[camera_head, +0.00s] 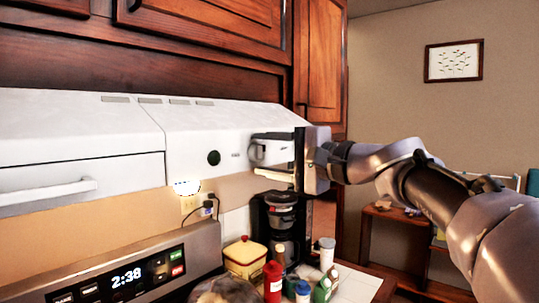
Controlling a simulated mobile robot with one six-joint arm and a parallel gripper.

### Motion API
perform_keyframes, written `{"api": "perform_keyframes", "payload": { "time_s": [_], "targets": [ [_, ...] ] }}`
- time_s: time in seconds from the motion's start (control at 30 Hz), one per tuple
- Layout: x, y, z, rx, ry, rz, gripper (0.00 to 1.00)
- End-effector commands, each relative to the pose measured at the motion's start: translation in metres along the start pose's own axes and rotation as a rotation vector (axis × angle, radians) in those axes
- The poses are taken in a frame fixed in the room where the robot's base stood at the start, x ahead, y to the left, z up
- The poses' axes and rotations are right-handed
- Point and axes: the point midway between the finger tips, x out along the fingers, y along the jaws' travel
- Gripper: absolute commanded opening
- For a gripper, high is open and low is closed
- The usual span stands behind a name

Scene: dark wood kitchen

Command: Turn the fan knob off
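A round black knob (214,157) sits on the front face of the white range hood (185,140). A small dark label, too small to read, is just to its right. I cannot tell the knob's setting. My gripper (262,162) is in front of the hood's right end, to the right of the knob and apart from it in the picture. It points left, and its two pale fingers look spread one above the other with nothing between them. The gripper and its dark mount hide part of the hood's right end.
A lit lamp (186,187) shows under the hood. Below are a stove panel (125,278) reading 2:38, a black coffee maker (281,222), a yellow canister with a red lid (246,256) and several bottles. Wooden cabinets (210,30) hang above.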

Motion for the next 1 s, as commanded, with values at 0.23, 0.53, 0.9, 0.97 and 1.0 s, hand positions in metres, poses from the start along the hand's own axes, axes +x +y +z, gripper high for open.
{"api": "perform_keyframes", "payload": {
  "time_s": [0.23, 0.53, 0.9, 0.97, 1.0],
  "targets": [
    [-0.005, -0.001, 0.000, 0.000, 0.001, -0.001, 0.52],
    [-0.085, -0.001, -0.002, 0.000, 0.008, 0.000, 0.52],
    [-0.170, -0.001, 0.000, 0.001, 0.002, 0.000, 0.52],
    [-0.173, 0.000, 0.000, -0.001, 0.001, 0.000, 0.52],
    [-0.174, 0.000, 0.000, -0.001, 0.001, 0.000, 0.52]
  ]
}}
